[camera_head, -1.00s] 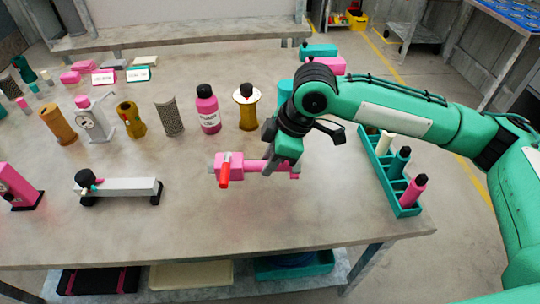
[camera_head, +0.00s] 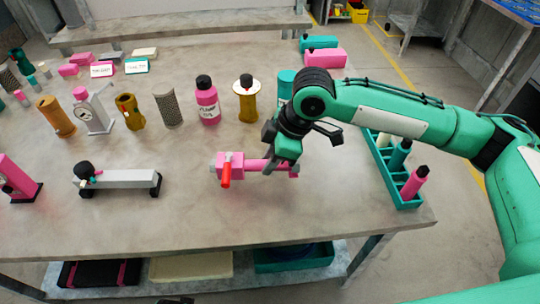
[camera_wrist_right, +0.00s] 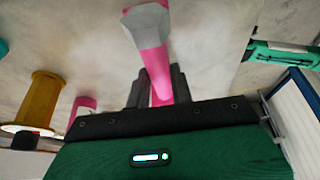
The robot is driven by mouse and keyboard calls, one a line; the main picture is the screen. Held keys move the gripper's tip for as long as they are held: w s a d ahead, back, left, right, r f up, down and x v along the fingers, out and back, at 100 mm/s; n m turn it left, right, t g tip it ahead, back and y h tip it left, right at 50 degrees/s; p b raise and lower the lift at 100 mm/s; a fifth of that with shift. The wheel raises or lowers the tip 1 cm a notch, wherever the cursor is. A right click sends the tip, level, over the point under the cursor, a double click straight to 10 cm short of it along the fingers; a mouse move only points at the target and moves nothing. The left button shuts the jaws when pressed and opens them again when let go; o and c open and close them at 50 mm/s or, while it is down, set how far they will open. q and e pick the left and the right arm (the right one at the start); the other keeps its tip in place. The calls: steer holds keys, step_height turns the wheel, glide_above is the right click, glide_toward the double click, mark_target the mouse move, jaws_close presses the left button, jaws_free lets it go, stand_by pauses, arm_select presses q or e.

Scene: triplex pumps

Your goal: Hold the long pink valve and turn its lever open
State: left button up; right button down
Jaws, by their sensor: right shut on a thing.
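The long pink valve (camera_head: 255,165) lies level over the front middle of the table, its thick body at the left and a red lever (camera_head: 226,176) pointing toward the front. My right gripper (camera_head: 280,167) is shut on the pipe near its right end. In the right wrist view the pink pipe (camera_wrist_right: 155,62) runs between the dark fingers (camera_wrist_right: 158,88), with a grey faceted part beyond. I cannot tell whether the valve touches the table. My left gripper is not identifiable; only a small dark shape shows at the bottom edge of the head view.
A teal rack (camera_head: 402,192) with bottles stands to the right, near the table edge. A pink oil bottle (camera_head: 207,100) and a gold spool (camera_head: 245,100) stand behind the valve. A grey bar (camera_head: 125,179) lies to the left. The table (camera_head: 250,222) is clear in front.

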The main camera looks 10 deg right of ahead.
steer(key=shift+f+b, duration=0.45)
steer(key=shift+f, duration=1.85)
stand_by(0.4)
